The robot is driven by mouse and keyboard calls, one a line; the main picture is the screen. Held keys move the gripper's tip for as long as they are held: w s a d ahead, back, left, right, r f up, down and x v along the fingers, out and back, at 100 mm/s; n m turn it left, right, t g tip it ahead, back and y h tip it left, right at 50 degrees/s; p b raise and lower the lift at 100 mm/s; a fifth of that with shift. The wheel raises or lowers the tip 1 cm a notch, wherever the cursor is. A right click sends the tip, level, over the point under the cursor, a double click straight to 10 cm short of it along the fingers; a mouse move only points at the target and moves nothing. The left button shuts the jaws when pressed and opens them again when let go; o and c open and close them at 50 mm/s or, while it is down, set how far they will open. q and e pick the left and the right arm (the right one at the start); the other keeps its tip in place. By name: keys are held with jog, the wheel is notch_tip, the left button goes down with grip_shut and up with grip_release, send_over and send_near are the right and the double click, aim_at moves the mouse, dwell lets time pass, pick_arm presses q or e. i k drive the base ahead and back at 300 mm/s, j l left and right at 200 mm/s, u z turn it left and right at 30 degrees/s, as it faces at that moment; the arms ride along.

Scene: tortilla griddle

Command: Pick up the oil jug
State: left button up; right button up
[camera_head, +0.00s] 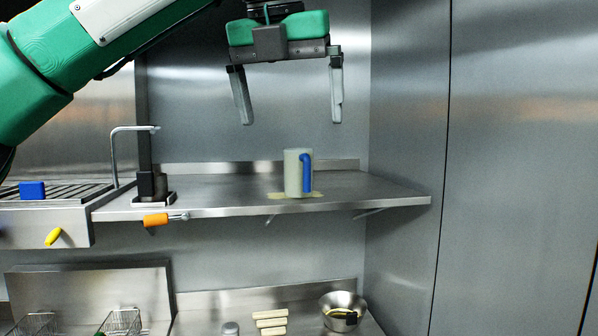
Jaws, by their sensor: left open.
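The oil jug (293,174), pale with a blue handle on its right side, stands upright on the metal shelf (375,196). A yellowish patch shows on the shelf around its base. My left gripper (291,122) hangs above the jug, fingers pointing down and spread wide, with nothing between them. There is a gap between the fingertips and the jug's top. My right gripper is not in view.
An orange-handled tool (156,220) is at the shelf's front edge. A griddle with a blue block (32,190) is at left. Below are a metal bowl (343,300), pale sticks (270,314) and wire baskets (121,322).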

aim_at(298, 163)
jog(key=i, duration=1.25)
